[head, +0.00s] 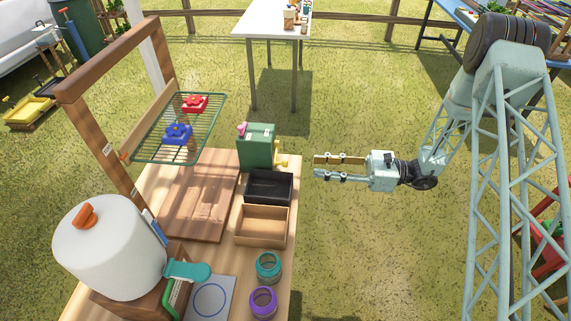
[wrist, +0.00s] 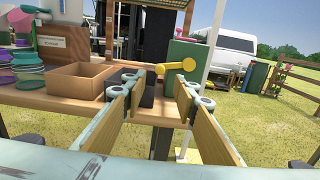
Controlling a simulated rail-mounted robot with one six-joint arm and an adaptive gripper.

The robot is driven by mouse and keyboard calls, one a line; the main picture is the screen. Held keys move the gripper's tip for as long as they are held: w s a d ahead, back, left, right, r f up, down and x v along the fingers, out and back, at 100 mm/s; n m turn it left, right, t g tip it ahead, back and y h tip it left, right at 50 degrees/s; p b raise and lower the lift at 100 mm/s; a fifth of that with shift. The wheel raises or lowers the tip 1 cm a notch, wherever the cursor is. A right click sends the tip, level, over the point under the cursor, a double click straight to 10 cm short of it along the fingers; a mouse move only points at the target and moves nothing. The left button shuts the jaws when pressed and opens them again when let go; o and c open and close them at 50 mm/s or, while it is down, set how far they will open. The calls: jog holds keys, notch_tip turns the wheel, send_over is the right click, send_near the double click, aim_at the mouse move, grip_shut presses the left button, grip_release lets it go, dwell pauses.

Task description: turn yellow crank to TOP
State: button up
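The yellow crank (head: 281,160) sits on the right side of a green box (head: 256,143) at the right edge of the wooden table. In the wrist view the crank (wrist: 172,66) shows ahead, just beyond and above the fingertips, in front of the green box (wrist: 190,50). Its handle end points left there. My gripper (head: 316,167) is to the right of the crank in the head view, apart from it, with its fingers pointing towards the box. In the wrist view my gripper (wrist: 160,82) is open and empty. No TOP mark can be read.
A black tray (head: 268,187) and a brown open box (head: 261,226) stand in front of the green box. A teal jar (head: 268,267) and a purple jar (head: 263,301) stand nearer. A wire rack (head: 180,127) is at the left.

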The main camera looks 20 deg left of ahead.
aim_at(285, 164)
jog(key=shift+s+a+b, duration=0.15)
jog(key=shift+s+a, duration=0.2)
jog(key=shift+a, duration=1.65)
jog(key=shift+s+a+b, duration=0.2)
jog(key=shift+s+a, duration=0.2)
jog(key=shift+a, duration=1.6)
jog(key=shift+s+a+b, duration=0.15)
jog(key=shift+s+a, duration=0.2)
jog(key=shift+a, duration=1.65)
jog(key=shift+c, duration=0.9)
grip_shut()
